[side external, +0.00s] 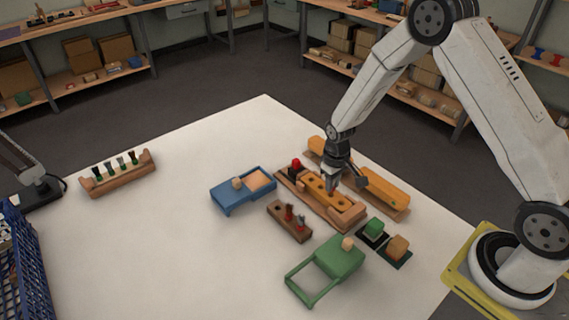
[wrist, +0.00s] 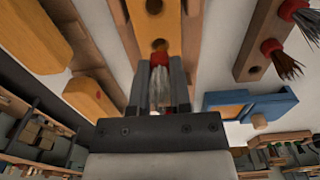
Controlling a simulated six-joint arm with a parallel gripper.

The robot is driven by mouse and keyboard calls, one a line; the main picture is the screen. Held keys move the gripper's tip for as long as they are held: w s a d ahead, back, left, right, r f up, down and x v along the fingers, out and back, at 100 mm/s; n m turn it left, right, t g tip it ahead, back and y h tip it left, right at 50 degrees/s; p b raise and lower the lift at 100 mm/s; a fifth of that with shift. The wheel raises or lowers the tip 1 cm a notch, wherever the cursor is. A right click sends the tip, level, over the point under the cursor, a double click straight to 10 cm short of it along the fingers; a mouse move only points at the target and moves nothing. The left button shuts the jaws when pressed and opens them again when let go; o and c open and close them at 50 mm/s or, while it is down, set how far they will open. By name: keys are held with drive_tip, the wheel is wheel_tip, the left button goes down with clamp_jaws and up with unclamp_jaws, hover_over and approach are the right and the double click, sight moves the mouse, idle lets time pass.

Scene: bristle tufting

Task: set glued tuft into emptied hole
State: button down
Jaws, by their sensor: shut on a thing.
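My gripper (side external: 333,186) is shut on a tuft over the yellow-orange block with holes (side external: 318,186), which sits in a wooden fixture. In the wrist view the held tuft (wrist: 159,88) has pale grey bristles and a red end (wrist: 159,59). The bristles lie between the two fingers and the red end points at the block (wrist: 172,22). One hole (wrist: 158,45) shows right at the red end; another hole (wrist: 154,6) shows farther along and looks empty. I cannot tell whether the red end is inside the near hole or just above it.
A dark brown rack (side external: 283,224) holds tufts with red bands beside the fixture. An orange bar (side external: 383,190) lies on a wooden tray behind my gripper. A blue box (side external: 228,197), a green stand (side external: 330,262) and green and orange blocks on dark pads stand nearby.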

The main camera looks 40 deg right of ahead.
drive_tip(key=shift+f, duration=0.9)
idle(2.2)
drive_tip(key=shift+c, duration=0.4)
unclamp_jaws()
drive_tip(key=shift+r, duration=0.2)
drive_tip(key=shift+r, duration=3.35)
drive_tip(key=shift+r, duration=0.1)
